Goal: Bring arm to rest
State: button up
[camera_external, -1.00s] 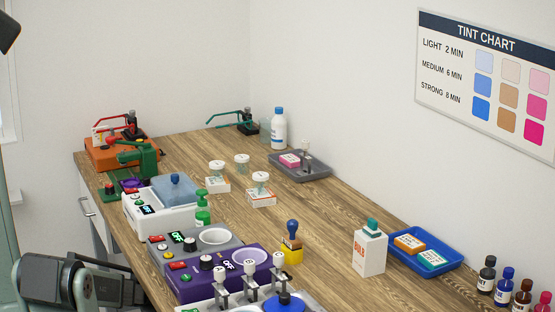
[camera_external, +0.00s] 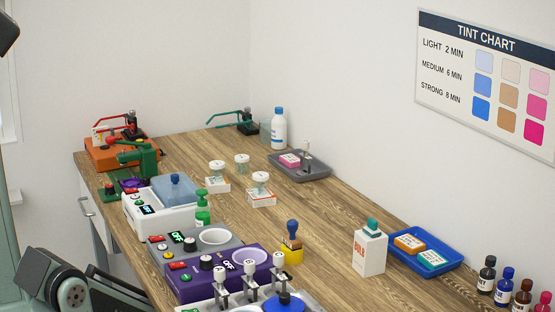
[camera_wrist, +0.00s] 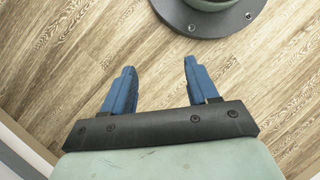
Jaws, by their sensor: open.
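My gripper (camera_wrist: 158,85) shows in the wrist view with two blue fingers spread apart and nothing between them. It hangs over a wood-plank surface (camera_wrist: 60,60), which looks like the floor. A round dark base plate with bolts (camera_wrist: 180,12) lies just beyond the fingertips, apart from them; it looks like my own base.
The wooden bench (camera_external: 340,220) carries several devices along its left side, including a purple heater unit (camera_external: 220,277) and a white unit (camera_external: 165,215). A blue tray (camera_external: 425,250), a white box (camera_external: 369,252) and small bottles (camera_external: 505,287) stand at the right.

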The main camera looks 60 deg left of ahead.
jog(key=s+d+r+m+g+y, duration=0.2)
jog(key=s+d+r+m+y, duration=0.1)
jog(key=s+d+m, duration=0.8)
jog(key=shift+s+d+g+y, duration=0.4)
jog(key=shift+s+d, duration=0.05)
jog(key=shift+d, duration=0.4)
